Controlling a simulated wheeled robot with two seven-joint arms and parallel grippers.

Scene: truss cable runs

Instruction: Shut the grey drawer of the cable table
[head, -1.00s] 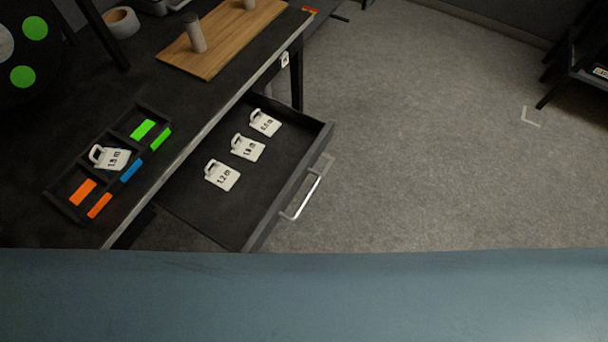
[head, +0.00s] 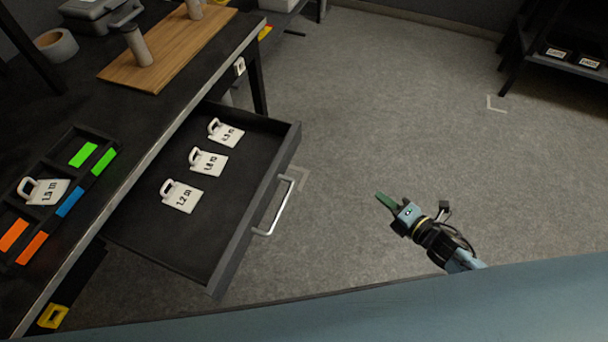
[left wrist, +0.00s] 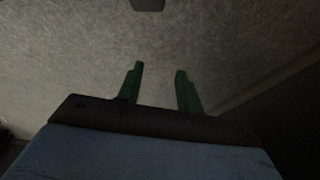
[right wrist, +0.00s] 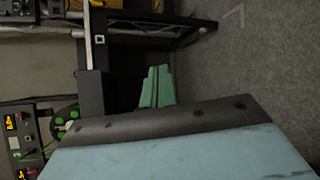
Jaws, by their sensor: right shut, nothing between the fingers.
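The grey drawer (head: 222,262) of the cable table (head: 95,205) stands pulled out, its silver bar handle (head: 276,208) on the front. Three white tags (head: 207,161) lie inside it. My right gripper (head: 382,198) is out over the floor, to the right of the handle and apart from it. Its green fingers are together and empty in the right wrist view (right wrist: 157,80). My left gripper (left wrist: 160,80) shows only in its wrist view, its green fingers spread with nothing between them.
On the tabletop are a divided tray (head: 88,135) with coloured strips and another white tag, a wooden board (head: 165,55) with pegs, and a tape roll (head: 56,45). A dark shelf (head: 560,50) stands at the back right. The floor (head: 380,120) between is clear.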

